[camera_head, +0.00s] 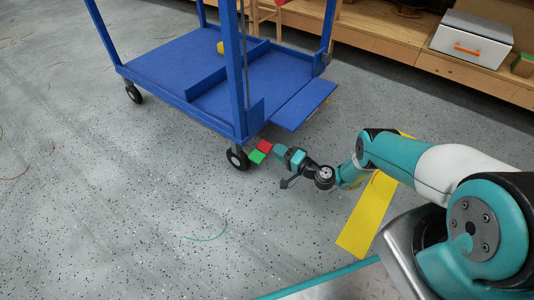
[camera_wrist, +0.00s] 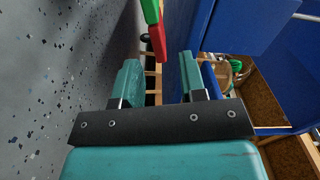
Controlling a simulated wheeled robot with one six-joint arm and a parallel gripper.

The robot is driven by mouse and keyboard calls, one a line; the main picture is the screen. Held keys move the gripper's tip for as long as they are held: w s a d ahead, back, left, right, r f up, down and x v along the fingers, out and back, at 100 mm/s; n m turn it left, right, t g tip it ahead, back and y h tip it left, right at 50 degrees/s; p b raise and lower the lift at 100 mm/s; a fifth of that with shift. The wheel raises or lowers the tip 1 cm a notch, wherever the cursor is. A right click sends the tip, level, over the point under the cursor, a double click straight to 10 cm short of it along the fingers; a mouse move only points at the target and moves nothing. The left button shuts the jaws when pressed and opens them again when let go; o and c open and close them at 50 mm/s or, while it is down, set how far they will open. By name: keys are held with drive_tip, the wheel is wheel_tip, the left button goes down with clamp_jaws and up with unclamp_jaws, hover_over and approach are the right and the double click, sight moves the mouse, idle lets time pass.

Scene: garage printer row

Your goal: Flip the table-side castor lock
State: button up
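The blue cart (camera_head: 190,70) stands on castors. At its near corner is a castor wheel (camera_head: 237,158) with a lock beside it, showing a red part (camera_head: 265,146) and a green part (camera_head: 257,156). My gripper (camera_head: 278,151) is low over the floor, just right of the lock and pointing at it. In the wrist view, my gripper (camera_wrist: 160,68) has its two teal fingers apart with a clear gap. The red part (camera_wrist: 157,42) is just ahead of that gap, with the green part (camera_wrist: 150,10) beyond. Nothing is visibly held. Contact cannot be told.
The cart's side flap (camera_head: 303,104) hangs above and behind my gripper. Another castor (camera_head: 133,93) is at the far left. A yellow floor strip (camera_head: 366,215) lies under my arm. A wooden bench (camera_head: 390,40) holds a white box (camera_head: 470,40). The speckled floor on the left is mostly clear.

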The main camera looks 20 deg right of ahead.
sight(267, 144)
drive_tip(key=b+x, duration=0.4)
drive_tip(key=b, duration=0.1)
drive_tip(key=shift+w+f, duration=0.1)
drive_tip(key=shift+f, duration=0.3)
drive_tip(key=w+b, duration=0.1)
drive_tip(key=b, duration=0.2)
drive_tip(key=shift+a+r, duration=0.15)
drive_tip(key=shift+a, duration=0.2)
drive_tip(key=shift+w+a+r, duration=0.15)
drive_tip(key=shift+r, duration=0.1)
clamp_jaws()
